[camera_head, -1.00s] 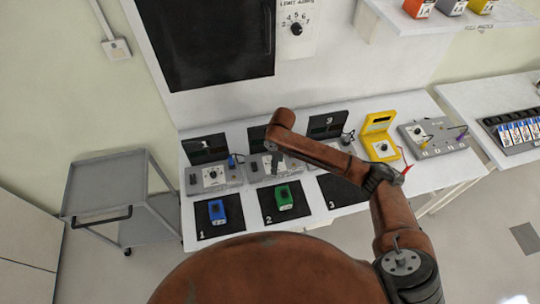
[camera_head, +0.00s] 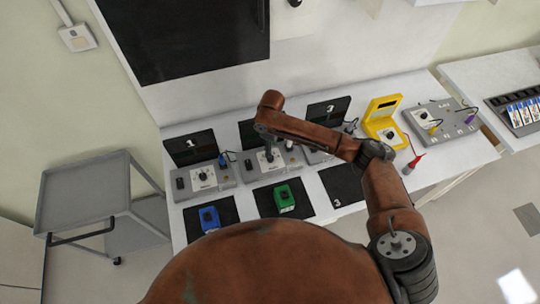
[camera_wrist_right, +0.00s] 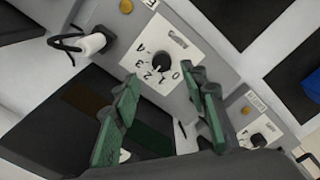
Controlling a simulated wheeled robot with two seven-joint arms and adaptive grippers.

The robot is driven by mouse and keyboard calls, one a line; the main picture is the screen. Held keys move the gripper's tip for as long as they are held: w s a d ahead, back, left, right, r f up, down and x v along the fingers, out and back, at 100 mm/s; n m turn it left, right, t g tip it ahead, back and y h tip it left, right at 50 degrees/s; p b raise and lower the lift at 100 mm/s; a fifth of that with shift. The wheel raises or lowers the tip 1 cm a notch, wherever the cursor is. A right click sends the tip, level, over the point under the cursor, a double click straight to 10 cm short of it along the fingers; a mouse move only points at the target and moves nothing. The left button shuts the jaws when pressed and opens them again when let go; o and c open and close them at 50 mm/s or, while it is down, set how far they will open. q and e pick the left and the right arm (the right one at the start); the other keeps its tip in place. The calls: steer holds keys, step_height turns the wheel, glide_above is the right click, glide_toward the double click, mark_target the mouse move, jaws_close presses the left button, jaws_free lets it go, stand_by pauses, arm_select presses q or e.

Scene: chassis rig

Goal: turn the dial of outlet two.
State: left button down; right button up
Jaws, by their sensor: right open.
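Outlet two (camera_head: 250,170) is the middle grey box of the row on the table. In the right wrist view its white plate (camera_wrist_right: 181,47) carries a round black dial (camera_wrist_right: 160,62) with numbers 0 to 4 around it. The dial's pointer setting is too small to tell. My right gripper (camera_wrist_right: 160,76) is open, its two green fingers apart on either side of the dial's near edge. I cannot tell whether they touch it. In the head view my right gripper (camera_head: 268,152) comes down over outlet two and partly hides its dial. My left gripper is not in view.
Outlet one (camera_head: 203,178) stands left of outlet two, outlet three (camera_head: 318,155) right. A blue box (camera_head: 209,219) and a green box (camera_head: 285,198) stand on black mats in front. A yellow device (camera_head: 384,128) and grey panel (camera_head: 443,121) stand farther right. A grey cart (camera_head: 88,190) stands left.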

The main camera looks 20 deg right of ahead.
step_height(320, 180, down, 7)
steer(key=shift+s+a+r, duration=0.1)
steer(key=shift+a, duration=0.05)
stand_by(0.4)
jaws_close()
